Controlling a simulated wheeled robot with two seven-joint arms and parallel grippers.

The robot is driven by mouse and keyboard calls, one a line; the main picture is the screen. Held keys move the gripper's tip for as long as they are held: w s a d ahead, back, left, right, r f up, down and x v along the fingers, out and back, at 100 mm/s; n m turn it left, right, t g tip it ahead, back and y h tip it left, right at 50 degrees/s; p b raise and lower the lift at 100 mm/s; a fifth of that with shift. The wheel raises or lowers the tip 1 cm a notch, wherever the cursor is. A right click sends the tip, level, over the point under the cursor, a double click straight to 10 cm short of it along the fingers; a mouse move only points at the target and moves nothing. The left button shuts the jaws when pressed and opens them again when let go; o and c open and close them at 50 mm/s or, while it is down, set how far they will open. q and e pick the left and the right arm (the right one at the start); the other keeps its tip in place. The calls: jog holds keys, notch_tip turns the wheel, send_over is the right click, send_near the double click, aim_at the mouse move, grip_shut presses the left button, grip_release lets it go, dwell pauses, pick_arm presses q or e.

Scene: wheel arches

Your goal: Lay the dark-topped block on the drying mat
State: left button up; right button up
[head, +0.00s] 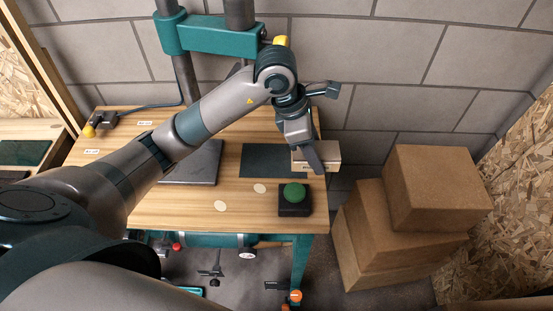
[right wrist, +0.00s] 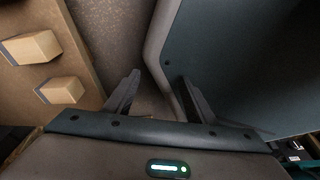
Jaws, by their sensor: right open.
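A pale wooden block (head: 329,153) with small dark lettering on its front sits at the table's right edge in the head view. My left gripper (head: 315,165) is over it, its dark finger across the block's face. I cannot tell whether it is gripping the block, and the gripper hides part of it; no dark top is clear. A flat dark green mat (head: 262,161) lies just left of the block. In the right wrist view, my right gripper (right wrist: 158,97) is open with nothing between its fingers. It is not visible in the head view.
A thicker dark grey slab (head: 198,162) lies left of the mat. A black box with a green dome (head: 294,192) stands at the table's front right, near pale discs (head: 260,188). Brown cartons (head: 435,190) are stacked right of the table. A teal frame (head: 215,35) rises behind.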

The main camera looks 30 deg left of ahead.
pick_arm(q)
jog(key=shift+a, duration=0.1)
pick_arm(e)
jog(key=shift+w, duration=0.1)
pick_arm(q)
jog(key=shift+a+f, duration=0.1)
jog(key=shift+a, duration=0.1)
jog(key=a+f, duration=0.1)
jog(key=a+p, duration=0.1)
jog(key=a, duration=0.1)
jog(key=a+f+p, duration=0.1)
jog(key=shift+w+a+f, duration=0.2)
jog(key=shift+a+f, duration=0.15)
jog(key=shift+a, duration=0.05)
jog(key=a+f, duration=0.1)
jog(key=a, duration=0.1)
jog(key=a+f+p, duration=0.1)
jog(key=a, duration=0.1)
jog(key=a+f+p, duration=0.1)
jog(key=a+f, duration=0.1)
jog(key=shift+w, duration=0.35)
jog(key=shift+a, duration=0.15)
pick_arm(e)
jog(key=s+d+r+g, duration=0.1)
jog(key=s+d+r, duration=0.1)
jog(key=s, duration=0.3)
jog(key=shift+s+r+g, duration=0.3)
jog(key=shift+s, duration=0.05)
pick_arm(q)
jog(key=shift+f, duration=0.1)
